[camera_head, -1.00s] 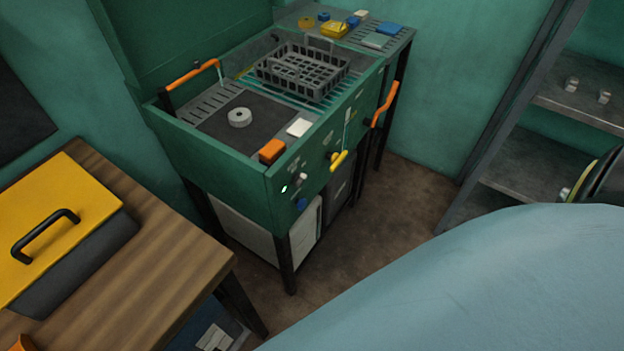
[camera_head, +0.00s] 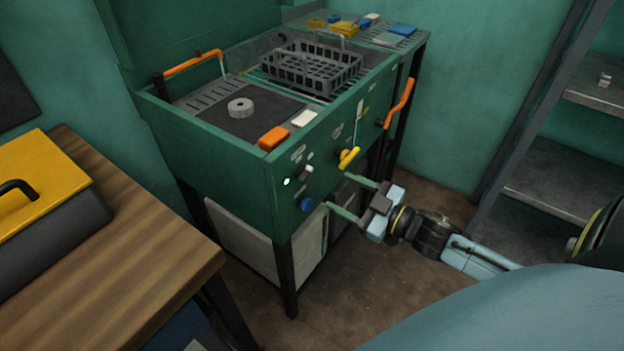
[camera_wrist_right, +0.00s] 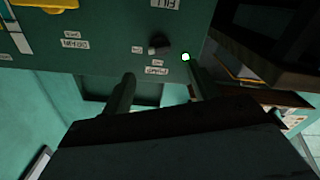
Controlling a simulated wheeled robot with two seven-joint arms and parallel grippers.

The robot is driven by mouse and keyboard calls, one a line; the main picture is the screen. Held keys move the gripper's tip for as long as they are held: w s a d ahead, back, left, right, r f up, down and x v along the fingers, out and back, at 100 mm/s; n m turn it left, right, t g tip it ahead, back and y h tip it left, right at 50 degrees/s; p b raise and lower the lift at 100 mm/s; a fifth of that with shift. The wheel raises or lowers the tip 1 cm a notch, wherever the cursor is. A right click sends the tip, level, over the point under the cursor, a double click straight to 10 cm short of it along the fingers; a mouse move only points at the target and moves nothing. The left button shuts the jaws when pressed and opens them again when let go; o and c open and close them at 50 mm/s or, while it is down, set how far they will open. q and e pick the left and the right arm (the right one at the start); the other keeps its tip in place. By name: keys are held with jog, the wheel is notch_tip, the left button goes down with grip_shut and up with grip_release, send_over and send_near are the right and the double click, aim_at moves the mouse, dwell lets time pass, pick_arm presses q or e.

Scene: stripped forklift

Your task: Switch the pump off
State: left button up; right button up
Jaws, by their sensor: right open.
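The green washing unit (camera_head: 205,160) has controls on its front panel. A small dark knob switch (camera_head: 306,172) sits beside a lit green lamp (camera_head: 287,182). In the right wrist view the black switch (camera_wrist_right: 158,43) and the lit lamp (camera_wrist_right: 185,57) show upside down, with small labels that are hard to read. My right gripper (camera_head: 340,193) is open and empty, in front of the panel and to the right of the switch. Its two fingers (camera_wrist_right: 160,78) show apart in the wrist view, short of the switch. My left gripper is out of view.
A yellow lever (camera_head: 348,158) and a blue knob (camera_head: 306,204) are close to the switch on the panel. An orange handle (camera_head: 400,104) juts out further right. A wooden table (camera_head: 120,235) stands at the left, grey shelves (camera_head: 560,170) at the right.

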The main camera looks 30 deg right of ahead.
aim_at(304, 173)
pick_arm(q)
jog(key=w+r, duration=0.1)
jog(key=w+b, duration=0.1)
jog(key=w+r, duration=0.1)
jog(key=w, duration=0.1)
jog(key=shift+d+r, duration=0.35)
pick_arm(e)
jog(key=x, duration=0.9)
jog(key=shift+w, duration=0.1)
jog(key=c, duration=1)
